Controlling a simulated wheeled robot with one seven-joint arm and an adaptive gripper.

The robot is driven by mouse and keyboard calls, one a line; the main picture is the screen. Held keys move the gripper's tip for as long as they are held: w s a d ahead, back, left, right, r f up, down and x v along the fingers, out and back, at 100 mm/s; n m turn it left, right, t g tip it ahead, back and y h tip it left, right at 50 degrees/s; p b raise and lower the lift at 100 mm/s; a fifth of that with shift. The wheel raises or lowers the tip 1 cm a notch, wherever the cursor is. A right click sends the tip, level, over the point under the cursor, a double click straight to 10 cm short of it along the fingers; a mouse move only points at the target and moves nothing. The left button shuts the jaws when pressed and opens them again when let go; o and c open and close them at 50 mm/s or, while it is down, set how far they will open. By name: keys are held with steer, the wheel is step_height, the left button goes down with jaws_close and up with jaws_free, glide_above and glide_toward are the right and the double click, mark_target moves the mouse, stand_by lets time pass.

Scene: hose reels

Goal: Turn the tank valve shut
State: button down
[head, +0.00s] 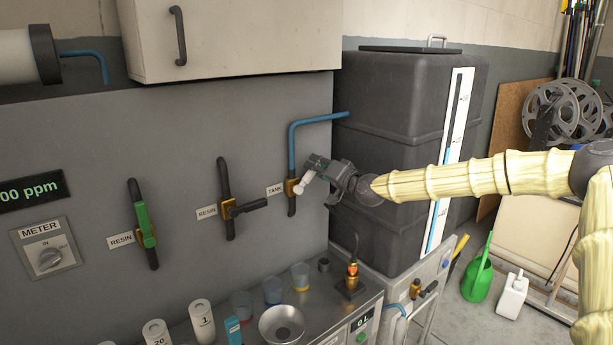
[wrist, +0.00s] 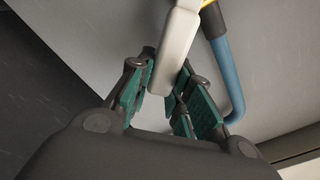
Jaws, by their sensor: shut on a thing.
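The tank valve has a brass body (head: 292,187) on a dark vertical pipe, beside the label TANK (head: 275,190). Its pale handle (head: 306,181) is partly hidden by my gripper in the head view. The handle also shows in the wrist view (wrist: 176,48), reaching down between the green finger pads. My gripper (head: 322,172) is in front of the panel, right of the valve body. In the wrist view my gripper (wrist: 165,95) is shut on the handle. The handle's exact angle to the pipe is hard to tell.
A blue pipe (head: 291,145) rises from the valve and bends right to the dark tank (head: 385,120). Left are two RESIN valves, one with a green handle (head: 145,225), one black (head: 250,206). Cups and a metal bowl (head: 282,325) stand on the bench below.

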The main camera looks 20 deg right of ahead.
steer(key=shift+w+d+f+m+b, duration=0.1)
steer(key=shift+d+f+m+b, duration=0.35)
steer(key=shift+f+m+b, duration=1.45)
steer(key=shift+w+d+f+m+b, duration=0.25)
steer(key=shift+m+b, duration=0.7)
steer(key=shift+b, duration=2.2)
steer(key=shift+d+f+m+b, duration=0.6)
steer(key=shift+f+m+b, duration=0.7)
steer(key=shift+b, duration=1.2)
steer(key=shift+r+m, duration=0.15)
steer(key=shift+m, duration=0.1)
steer(key=c, duration=1.3)
jaws_free()
steer(key=shift+a, duration=0.1)
steer(key=shift+v, duration=6)
